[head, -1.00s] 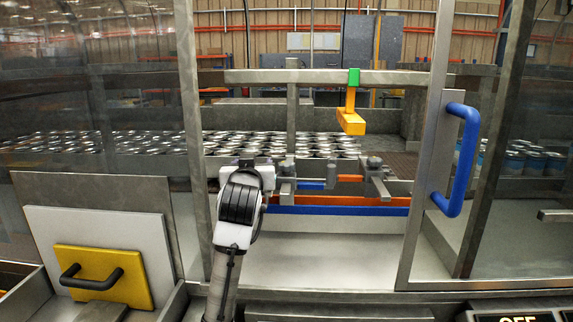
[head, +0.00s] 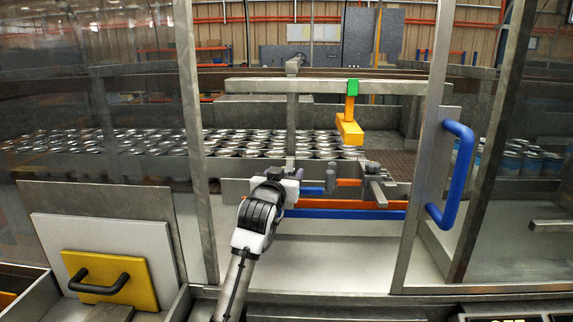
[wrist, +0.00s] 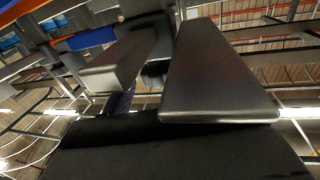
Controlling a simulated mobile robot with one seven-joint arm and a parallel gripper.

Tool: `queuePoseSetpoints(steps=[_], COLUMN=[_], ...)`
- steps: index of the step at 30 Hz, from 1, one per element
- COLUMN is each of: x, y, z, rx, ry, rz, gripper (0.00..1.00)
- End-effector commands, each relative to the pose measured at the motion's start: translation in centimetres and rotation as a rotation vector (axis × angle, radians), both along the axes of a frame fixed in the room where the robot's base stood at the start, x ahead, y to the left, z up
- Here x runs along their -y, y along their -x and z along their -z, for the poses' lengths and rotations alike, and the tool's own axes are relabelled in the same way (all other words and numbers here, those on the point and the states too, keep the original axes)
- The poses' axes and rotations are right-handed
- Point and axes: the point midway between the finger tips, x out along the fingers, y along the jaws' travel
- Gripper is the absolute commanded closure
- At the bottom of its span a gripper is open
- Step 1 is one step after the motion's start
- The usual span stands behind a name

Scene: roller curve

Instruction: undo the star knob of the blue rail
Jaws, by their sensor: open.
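The long blue rail (head: 345,214) runs across the bay just under an orange rail in the head view. A short blue bar (head: 312,191) lies above it, beside an upright dark grey knob-like piece (head: 331,180). I cannot make out a star shape or tell which rail this piece belongs to. My gripper is at the left end of the short blue bar, mostly hidden by my white and black wrist in the head view. In the wrist view my gripper (wrist: 165,48) is open, its two grey fingers apart. A blue piece (wrist: 88,39) shows beyond the left finger.
A second dark knob-like piece (head: 372,168) stands to the right. Frame posts flank the opening, and a blue handle (head: 457,174) is on the right door. Many cans (head: 250,143) stand behind.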

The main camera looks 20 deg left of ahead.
Motion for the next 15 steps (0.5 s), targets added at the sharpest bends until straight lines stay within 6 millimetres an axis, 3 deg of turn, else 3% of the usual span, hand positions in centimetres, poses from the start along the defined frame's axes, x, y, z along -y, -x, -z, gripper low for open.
queuePoseSetpoints(steps=[6,15], x=[-0.1,-0.2], y=[-2.0,-2.2], z=[-0.1,0.0], rx=[0.0,0.001], ry=[0.0,0.0], rz=[0.0,0.0], gripper=[0.4,0.4])
